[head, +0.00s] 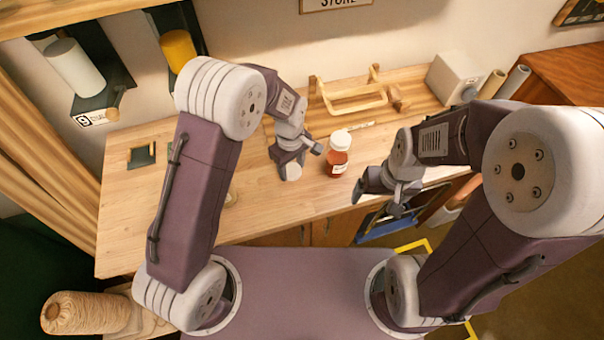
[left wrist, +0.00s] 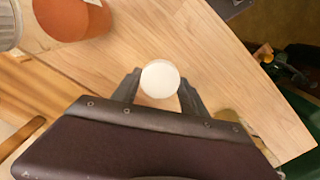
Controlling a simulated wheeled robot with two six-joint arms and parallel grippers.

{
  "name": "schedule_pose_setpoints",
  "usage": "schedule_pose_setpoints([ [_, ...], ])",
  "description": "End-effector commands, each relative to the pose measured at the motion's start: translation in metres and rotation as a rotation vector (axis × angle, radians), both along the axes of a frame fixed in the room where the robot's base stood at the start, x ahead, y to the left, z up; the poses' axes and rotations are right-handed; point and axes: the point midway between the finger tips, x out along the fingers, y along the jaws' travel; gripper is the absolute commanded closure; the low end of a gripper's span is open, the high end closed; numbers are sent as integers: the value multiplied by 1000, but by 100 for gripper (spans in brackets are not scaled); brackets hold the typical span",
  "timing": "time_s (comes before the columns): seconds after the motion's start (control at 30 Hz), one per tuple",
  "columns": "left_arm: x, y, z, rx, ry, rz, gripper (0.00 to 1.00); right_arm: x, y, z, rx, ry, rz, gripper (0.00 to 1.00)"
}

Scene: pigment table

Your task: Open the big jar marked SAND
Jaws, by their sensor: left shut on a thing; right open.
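A jar (head: 337,160) with orange-red contents and a white lid (head: 341,139) stands upright on the table; its label is too small to read. In the left wrist view its orange body (left wrist: 72,18) is at the upper left, cut off by the frame. My left gripper (head: 290,168) is left of this jar and apart from it. The left wrist view shows its fingers (left wrist: 160,92) shut on a round white thing (left wrist: 160,77); I cannot tell whether it is a lid or a small jar. My right gripper (head: 378,197) is open and empty, right of the jar. No SAND marking is readable.
A wooden rack (head: 350,99) stands behind the jar. A grey box (head: 452,78) and two rolls (head: 505,82) are at the back right. A dark square (head: 142,156) lies at the table's left. The table between is mostly clear.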

Motion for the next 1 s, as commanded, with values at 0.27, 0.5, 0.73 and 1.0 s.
schedule_pose_setpoints([
  [0.27,-1,0,-25,2,3,0,98,0,0,5,0,1,1,11],
  [0.5,0,0,-53,0,-1,0,98,0,0,8,0,1,2,11],
  [0.73,0,0,-54,-1,-2,0,98,0,0,6,0,1,2,11],
  [1.0,0,0,-55,0,-1,0,27,0,0,5,0,1,2,11],
])
